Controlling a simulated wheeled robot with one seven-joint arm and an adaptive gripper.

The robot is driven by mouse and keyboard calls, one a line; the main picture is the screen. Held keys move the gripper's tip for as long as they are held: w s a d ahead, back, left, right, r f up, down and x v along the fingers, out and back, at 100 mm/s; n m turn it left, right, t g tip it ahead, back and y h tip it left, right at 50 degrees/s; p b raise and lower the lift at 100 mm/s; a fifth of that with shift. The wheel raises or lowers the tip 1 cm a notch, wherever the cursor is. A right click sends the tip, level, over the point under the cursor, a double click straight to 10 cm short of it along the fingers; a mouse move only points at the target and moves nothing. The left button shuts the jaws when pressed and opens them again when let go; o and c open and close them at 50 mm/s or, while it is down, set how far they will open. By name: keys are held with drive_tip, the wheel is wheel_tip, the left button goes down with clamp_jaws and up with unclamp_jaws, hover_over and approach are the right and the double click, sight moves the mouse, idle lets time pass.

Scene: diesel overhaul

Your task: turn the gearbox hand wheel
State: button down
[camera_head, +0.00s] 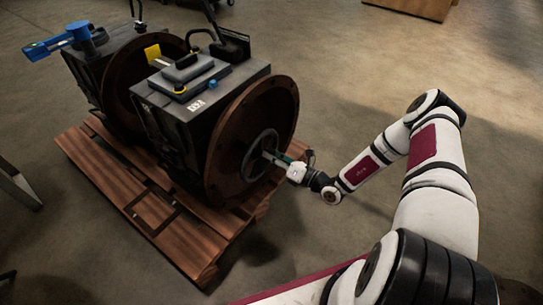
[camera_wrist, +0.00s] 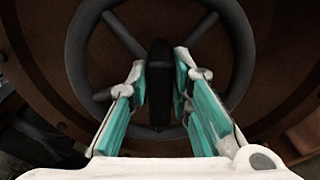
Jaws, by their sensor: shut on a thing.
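The gearbox hand wheel (camera_head: 248,168) is a dark ring with spokes on the round brown end face of the nearer gearbox. In the wrist view the wheel rim (camera_wrist: 76,50) curves around my fingers, with spokes running inward. My gripper (camera_head: 270,156) reaches the wheel from the right. In the wrist view, my gripper (camera_wrist: 161,85) has its teal-padded fingers on either side of a dark upright block at the middle of the wheel, and is shut on it. The fingers hide parts of the lower rim, and the exact contact is hard to see in the dark.
The gearbox (camera_head: 185,110) stands on a reddish wooden pallet (camera_head: 180,235), with a second dark unit behind it. A blue tool (camera_head: 62,41) sticks out at the far left. A wooden piece (camera_head: 415,7) stands at the top right. The floor behind my arm is clear.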

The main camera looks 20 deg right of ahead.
drive_tip(key=shift+f+m, duration=0.1)
drive_tip(key=shift+m, duration=0.2)
drive_tip(key=c, duration=1.4)
unclamp_jaws()
drive_tip(key=shift+c, duration=0.2)
drive_tip(key=v, duration=1.2)
